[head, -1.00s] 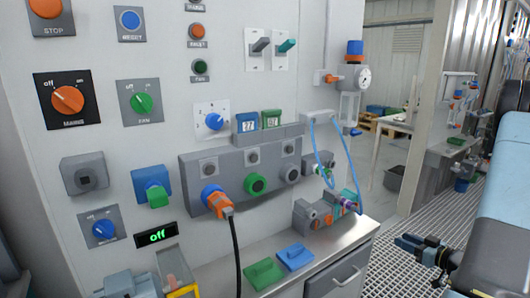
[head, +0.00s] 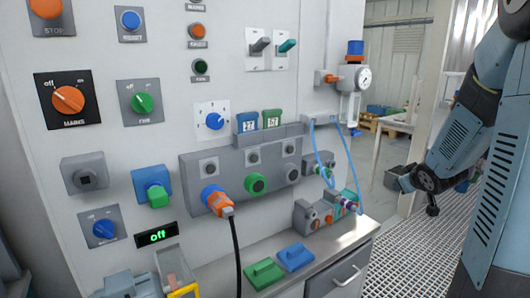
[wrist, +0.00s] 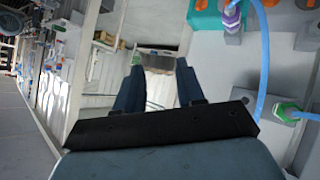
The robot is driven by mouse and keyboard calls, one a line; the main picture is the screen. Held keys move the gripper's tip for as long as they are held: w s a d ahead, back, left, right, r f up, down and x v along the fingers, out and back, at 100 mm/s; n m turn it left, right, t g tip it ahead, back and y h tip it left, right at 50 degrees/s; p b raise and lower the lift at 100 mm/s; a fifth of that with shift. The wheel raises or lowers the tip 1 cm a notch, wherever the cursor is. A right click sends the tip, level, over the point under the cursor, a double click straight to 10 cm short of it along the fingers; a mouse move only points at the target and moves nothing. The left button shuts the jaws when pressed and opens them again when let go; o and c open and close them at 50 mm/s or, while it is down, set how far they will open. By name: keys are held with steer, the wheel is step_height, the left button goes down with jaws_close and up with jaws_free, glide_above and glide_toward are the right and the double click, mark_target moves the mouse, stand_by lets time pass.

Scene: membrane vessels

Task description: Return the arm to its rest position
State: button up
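My arm (head: 490,180) is light blue with dark joints and stands folded at the right side of the head view. Its far links bend down toward the left, over the grating floor. In the wrist view my gripper (wrist: 160,72) has its two dark blue fingers apart, with nothing between them. The fingertips are not clearly distinguishable in the head view. No object touches the fingers.
The panel wall (head: 300,100) with knobs and sockets fills the left and middle. An orange plug (head: 216,200) with a black cable sits in it. A steel counter (head: 325,258) juts out below. Blue hoses (head: 350,160) hang at its right. Grating floor (head: 405,260) lies between counter and arm.

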steer(key=s+a+r+m+g+h, duration=0.1)
steer(key=s+a+r+m+g, duration=0.15)
steer(key=s+a+r, duration=0.65)
steer(key=s+a+r+g+y, duration=0.1)
steer(key=s+a, duration=0.4)
steer(key=s, duration=0.4)
steer(key=s+a+g+y, duration=0.2)
steer(key=s+a, duration=0.3)
steer(key=s, duration=0.5)
steer(key=shift+a+r+m, duration=0.25)
steer(key=shift+r+m, duration=0.1)
steer(key=shift+m, duration=0.1)
